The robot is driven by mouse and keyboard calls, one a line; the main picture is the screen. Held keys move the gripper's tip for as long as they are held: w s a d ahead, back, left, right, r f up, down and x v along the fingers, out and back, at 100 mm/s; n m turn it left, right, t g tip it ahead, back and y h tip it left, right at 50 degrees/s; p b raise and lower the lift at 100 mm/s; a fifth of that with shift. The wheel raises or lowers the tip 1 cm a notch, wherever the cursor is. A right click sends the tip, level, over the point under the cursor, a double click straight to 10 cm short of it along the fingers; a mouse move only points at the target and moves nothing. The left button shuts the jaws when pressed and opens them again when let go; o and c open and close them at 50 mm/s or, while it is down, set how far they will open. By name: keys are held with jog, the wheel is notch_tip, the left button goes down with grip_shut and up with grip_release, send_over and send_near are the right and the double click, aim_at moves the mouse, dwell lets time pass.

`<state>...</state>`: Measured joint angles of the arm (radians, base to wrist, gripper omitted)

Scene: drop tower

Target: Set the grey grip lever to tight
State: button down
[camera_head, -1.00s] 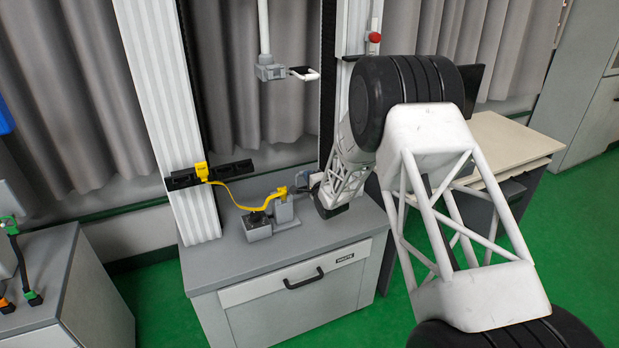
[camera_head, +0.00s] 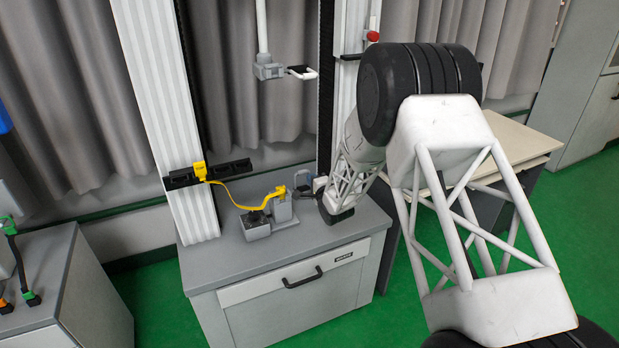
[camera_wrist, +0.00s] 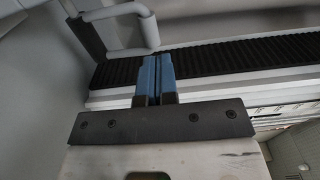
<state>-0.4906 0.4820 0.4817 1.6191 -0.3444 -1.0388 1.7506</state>
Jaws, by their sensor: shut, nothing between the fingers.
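A small grey looped lever (camera_head: 303,179) stands beside the grey clamp block (camera_head: 282,208) on the bench top. I take it to be the grip lever; its setting cannot be read. A light grey looped handle on a dark arm (camera_wrist: 150,30) shows at the upper left in the wrist view, probably the same lever. My gripper (camera_head: 317,185) is just right of the lever, low over the bench. In the wrist view, its blue fingers (camera_wrist: 157,65) are shut together and empty, with their tips just below the handle's end. Contact cannot be told.
A grey block with a white looped handle (camera_head: 269,71) hangs above. A black ribbed strip (camera_wrist: 210,58) lies behind the fingers. The bench front is clear.

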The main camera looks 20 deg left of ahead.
jog(key=r+v, duration=0.1)
jog(key=v, duration=0.8)
jog(key=shift+s+d, duration=0.2)
jog(key=shift+r, duration=0.2)
jog(key=s+d+r+n+h, duration=0.15)
jog(key=d+r+h, duration=0.45)
jog(key=d+r, duration=0.6)
jog(key=s+d+r+n+g+h, duration=0.15)
jog(key=s+d+r, duration=0.3)
jog(key=d, duration=0.45)
jog(key=s+d+r+n+g+h, duration=0.1)
jog(key=s+d+r+h, duration=0.25)
jog(key=s+d, duration=0.4)
jog(key=s+d+r+n+g, duration=0.1)
jog(key=s+d, duration=0.4)
jog(key=s, duration=0.7)
jog(key=s+d+r+n+g+h, duration=0.1)
jog(key=s+d+g, duration=0.3)
jog(key=s, duration=0.8)
jog(key=s+d+r+n+g+h, duration=0.1)
jog(key=s+d+r+n+g, duration=0.1)
jog(key=s+d, duration=0.6)
jog(key=s+r, duration=0.1)
jog(key=s, duration=0.3)
jog(key=shift+s+r+n+g, duration=0.15)
jog(key=shift+r+n+g, duration=0.05)
jog(key=shift+n+g, duration=0.2)
